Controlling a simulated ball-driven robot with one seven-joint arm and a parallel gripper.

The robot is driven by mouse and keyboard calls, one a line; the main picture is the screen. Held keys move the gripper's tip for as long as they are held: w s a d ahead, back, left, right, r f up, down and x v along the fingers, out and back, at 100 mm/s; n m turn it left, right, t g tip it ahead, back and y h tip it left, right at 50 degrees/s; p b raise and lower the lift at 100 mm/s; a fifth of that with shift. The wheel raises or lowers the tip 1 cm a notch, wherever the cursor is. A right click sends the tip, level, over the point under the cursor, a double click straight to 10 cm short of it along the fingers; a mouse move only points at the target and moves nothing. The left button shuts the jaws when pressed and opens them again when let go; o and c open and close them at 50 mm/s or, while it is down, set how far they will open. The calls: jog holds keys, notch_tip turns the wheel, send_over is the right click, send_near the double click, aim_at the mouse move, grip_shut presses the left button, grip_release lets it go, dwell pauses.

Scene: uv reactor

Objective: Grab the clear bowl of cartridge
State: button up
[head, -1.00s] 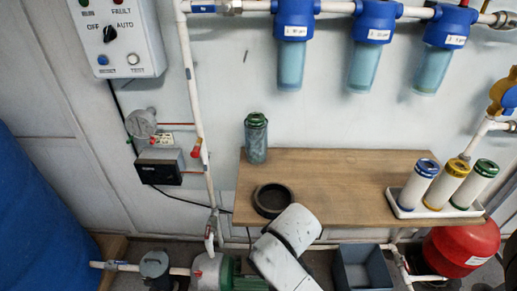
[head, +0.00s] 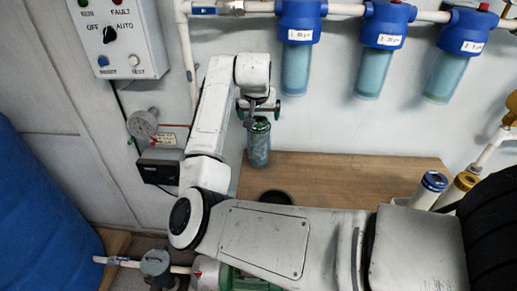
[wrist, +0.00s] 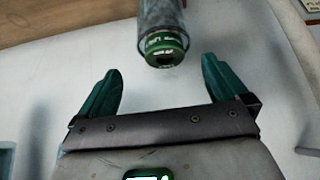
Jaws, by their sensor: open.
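A clear bowl with a green end (head: 259,145) stands upright on the back left of the wooden bench. In the wrist view the clear bowl (wrist: 161,25) shows at the top centre, its green end with white lettering facing my gripper. My gripper (head: 261,108) is just above the bowl in the head view. In the wrist view my gripper (wrist: 161,64) has its two green fingers spread wide, with nothing between them. The bowl lies beyond the fingertips, roughly centred between them and apart from both.
Clear filter bowls under blue heads (head: 300,22) hang on the wall pipe. A dark ring (head: 276,197) lies on the bench (head: 330,175), partly behind my arm. White cartridges (head: 428,190) stand at the bench's right. A control box (head: 122,38) and gauge (head: 143,123) are at left.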

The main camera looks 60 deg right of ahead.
aim_at(258, 122)
jog(key=x, duration=0.3)
jog(key=p+x, duration=0.1)
jog(key=x, duration=0.6)
jog(key=shift+w+f+p, duration=0.2)
jog(key=shift+w+p, duration=0.15)
jog(key=c, duration=1.2)
jog(key=shift+r, duration=0.1)
jog(key=shift+c, duration=0.6)
jog(key=shift+r, duration=0.1)
